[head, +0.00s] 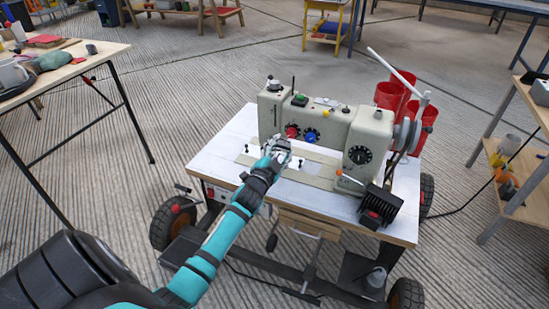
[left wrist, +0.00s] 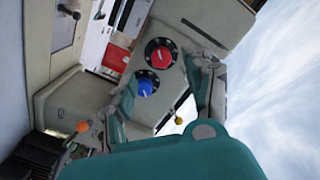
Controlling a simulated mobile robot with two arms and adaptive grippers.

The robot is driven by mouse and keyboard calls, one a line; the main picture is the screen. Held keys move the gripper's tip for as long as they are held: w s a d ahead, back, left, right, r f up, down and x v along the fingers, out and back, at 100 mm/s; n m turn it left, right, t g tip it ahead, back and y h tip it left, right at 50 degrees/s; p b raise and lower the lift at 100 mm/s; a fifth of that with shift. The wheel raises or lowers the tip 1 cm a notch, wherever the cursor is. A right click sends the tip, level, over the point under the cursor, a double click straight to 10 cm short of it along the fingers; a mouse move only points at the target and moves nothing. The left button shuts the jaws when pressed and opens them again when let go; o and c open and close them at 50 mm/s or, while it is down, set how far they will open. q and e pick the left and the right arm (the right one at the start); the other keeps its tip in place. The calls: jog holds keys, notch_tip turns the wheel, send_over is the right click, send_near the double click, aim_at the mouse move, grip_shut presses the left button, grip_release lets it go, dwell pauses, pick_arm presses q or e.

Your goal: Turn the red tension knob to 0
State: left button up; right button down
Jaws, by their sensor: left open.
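The red tension knob (head: 292,131) is on the front of the cream sewing machine (head: 335,125), beside a blue knob (head: 311,135). In the left wrist view the red knob (left wrist: 160,54) sits on a black dial with white marks, with the blue knob (left wrist: 146,87) below it. The setting is too small to read. My left gripper (head: 279,146) is in front of the machine, just below the red knob in the head view. Its open fingers (left wrist: 168,80) frame the knobs in the wrist view, with nothing held. My right gripper is not in view.
The machine stands on a white-topped wheeled cart (head: 222,152). Red cups (head: 390,96) stand behind its right end. A black box (head: 380,203) is at the cart's front right. A cluttered table (head: 100,50) is at left, a wooden shelf (head: 520,155) at right.

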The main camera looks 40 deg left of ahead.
pick_arm(q)
jog(key=v, duration=0.5)
jog(key=shift+s, duration=0.1)
dwell(0.3)
